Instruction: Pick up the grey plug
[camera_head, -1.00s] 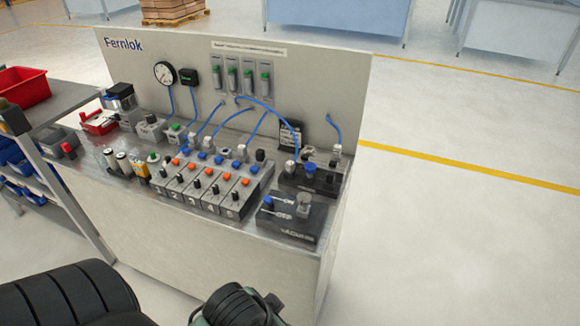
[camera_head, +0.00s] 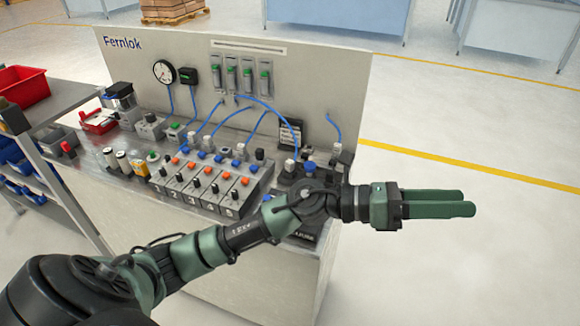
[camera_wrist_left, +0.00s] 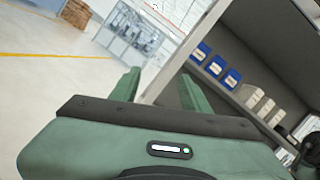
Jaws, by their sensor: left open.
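The grey plug is not visible in the head view now. The black block at the bench's right front, where a grey round-topped piece stood earlier, is mostly hidden behind my left arm. My left gripper (camera_head: 470,202) reaches past the bench's right side, over open floor, fingers pointing right. It is open and empty. In the left wrist view its two green fingers (camera_wrist_left: 160,88) stand apart with nothing between them. My right gripper is not in view.
The bench (camera_head: 200,255) carries several numbered switch blocks (camera_head: 205,188), blue hoses and an upright back panel (camera_head: 330,80). A shelf with a red bin (camera_head: 22,86) stands left. The floor at right is clear. Blue boxes (camera_wrist_left: 215,66) show on shelving in the wrist view.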

